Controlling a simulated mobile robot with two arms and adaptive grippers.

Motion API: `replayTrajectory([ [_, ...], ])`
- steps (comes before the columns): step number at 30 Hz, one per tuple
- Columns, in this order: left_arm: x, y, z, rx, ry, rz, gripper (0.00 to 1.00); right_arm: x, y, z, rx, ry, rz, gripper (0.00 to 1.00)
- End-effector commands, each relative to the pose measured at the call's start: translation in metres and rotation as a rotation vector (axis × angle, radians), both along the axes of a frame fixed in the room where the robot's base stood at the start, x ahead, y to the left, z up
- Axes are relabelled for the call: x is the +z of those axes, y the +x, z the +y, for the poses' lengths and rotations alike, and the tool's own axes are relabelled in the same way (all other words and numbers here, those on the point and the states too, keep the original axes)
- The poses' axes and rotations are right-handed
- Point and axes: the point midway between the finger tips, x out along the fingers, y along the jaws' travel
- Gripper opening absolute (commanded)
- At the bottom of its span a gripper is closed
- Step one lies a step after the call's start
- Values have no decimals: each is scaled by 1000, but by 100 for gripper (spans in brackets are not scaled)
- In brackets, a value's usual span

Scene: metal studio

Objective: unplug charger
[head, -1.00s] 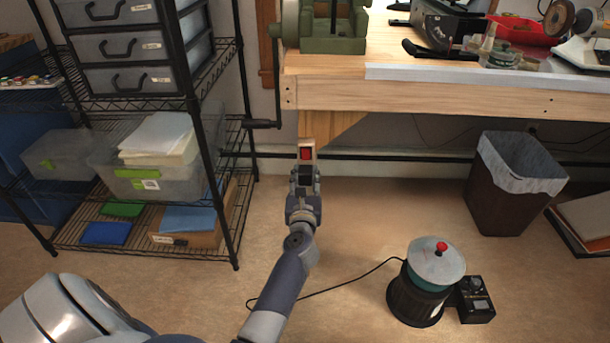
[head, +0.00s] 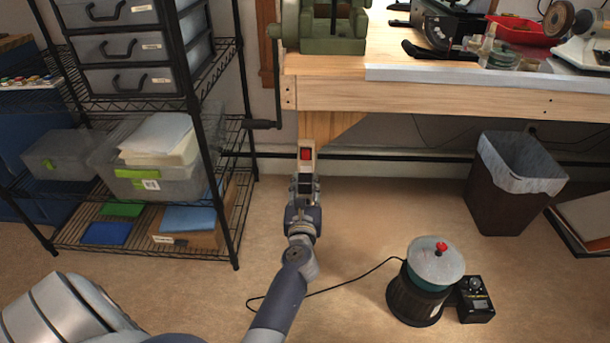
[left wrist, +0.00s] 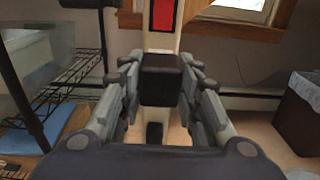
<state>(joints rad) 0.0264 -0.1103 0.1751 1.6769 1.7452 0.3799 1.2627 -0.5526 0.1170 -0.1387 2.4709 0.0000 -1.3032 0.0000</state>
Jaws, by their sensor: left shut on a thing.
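The charger is a black block (left wrist: 160,80) between the fingers of my left gripper (left wrist: 160,100) in the left wrist view. The fingers press on it from both sides. In the head view, my left gripper (head: 304,186) is at the lower end of a narrow pale post (head: 308,168) with a red rectangle (head: 306,153) on it. The post with its red part also shows at the top of the left wrist view (left wrist: 163,15), just beyond the charger. I cannot tell whether charger and post touch. The socket is hidden. My right gripper is not in view.
A workbench (head: 430,98) with a green vise (head: 330,35) stands behind. A wire shelf (head: 225,170) with bins is at left. On the floor at right are a waste bin (head: 510,190) and a round metal-topped device (head: 435,265) with a cable.

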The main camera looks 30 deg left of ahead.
Motion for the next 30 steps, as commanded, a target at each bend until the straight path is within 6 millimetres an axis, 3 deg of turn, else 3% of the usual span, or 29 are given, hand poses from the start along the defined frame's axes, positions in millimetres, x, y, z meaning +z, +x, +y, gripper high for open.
replayTrajectory([
  [19,0,-22,-13,0,0,0,0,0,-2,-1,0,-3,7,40],
  [30,1,-24,-15,0,1,0,0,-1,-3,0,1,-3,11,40],
])
